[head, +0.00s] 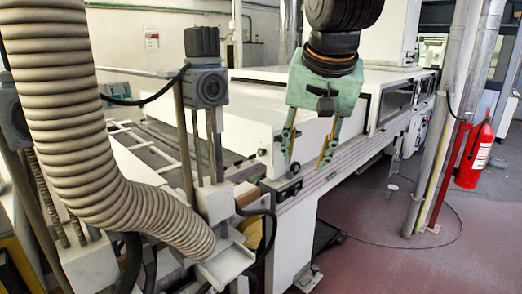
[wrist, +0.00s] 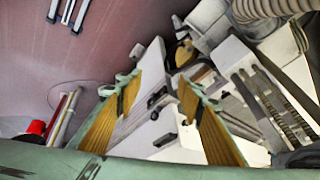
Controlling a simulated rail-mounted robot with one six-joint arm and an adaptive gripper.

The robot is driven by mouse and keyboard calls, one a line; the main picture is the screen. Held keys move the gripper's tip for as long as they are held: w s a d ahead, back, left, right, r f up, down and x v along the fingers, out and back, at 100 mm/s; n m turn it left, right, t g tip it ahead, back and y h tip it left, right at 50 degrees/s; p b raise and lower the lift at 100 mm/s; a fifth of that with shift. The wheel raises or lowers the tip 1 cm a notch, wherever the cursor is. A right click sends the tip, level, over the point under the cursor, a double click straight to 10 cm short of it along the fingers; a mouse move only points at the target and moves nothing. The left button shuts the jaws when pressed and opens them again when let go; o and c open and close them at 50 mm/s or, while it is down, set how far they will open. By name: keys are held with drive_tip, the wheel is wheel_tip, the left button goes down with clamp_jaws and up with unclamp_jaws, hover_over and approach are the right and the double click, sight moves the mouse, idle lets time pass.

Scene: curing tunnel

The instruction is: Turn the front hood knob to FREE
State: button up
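My gripper (head: 307,163) has green knuckles and two wood-coloured fingers. It points down over the near corner of the white hood (head: 240,108), and its fingers are spread apart with nothing between them. It also shows open in the wrist view (wrist: 167,68). A small round black knob (head: 295,168) is on the machine's side by the hood corner, close below the left fingertip. In the wrist view a dark elongated fitting (wrist: 165,139) sits on a white face between the fingers. I cannot tell which fitting is the front hood knob, and no FREE marking is legible.
A thick ribbed hose (head: 90,120) and a post with a grey block (head: 205,87) stand at the left. Pipes (head: 440,130) and a red fire extinguisher (head: 474,155) are at the right. The reddish floor (head: 370,200) beside the machine is mostly clear, with a cable on it.

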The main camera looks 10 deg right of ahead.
drive_tip(key=w+m+p, duration=0.2)
drive_tip(key=w+m, duration=0.2)
drive_tip(key=w, duration=1.8)
drive_tip(key=m+t, duration=0.2)
drive_tip(key=m, duration=0.1)
approach(261, 149)
drive_tip(key=p+v, duration=0.1)
drive_tip(key=v, duration=0.3)
drive_tip(key=shift+a, duration=0.15)
drive_tip(key=shift+d+b+x, duration=0.2)
drive_tip(key=shift+b+x, duration=1.15)
drive_tip(key=shift+x, duration=5.6)
drive_tip(key=shift+s, duration=0.15)
drive_tip(key=c, duration=0.9)
drive_tip(key=shift+o, duration=0.2)
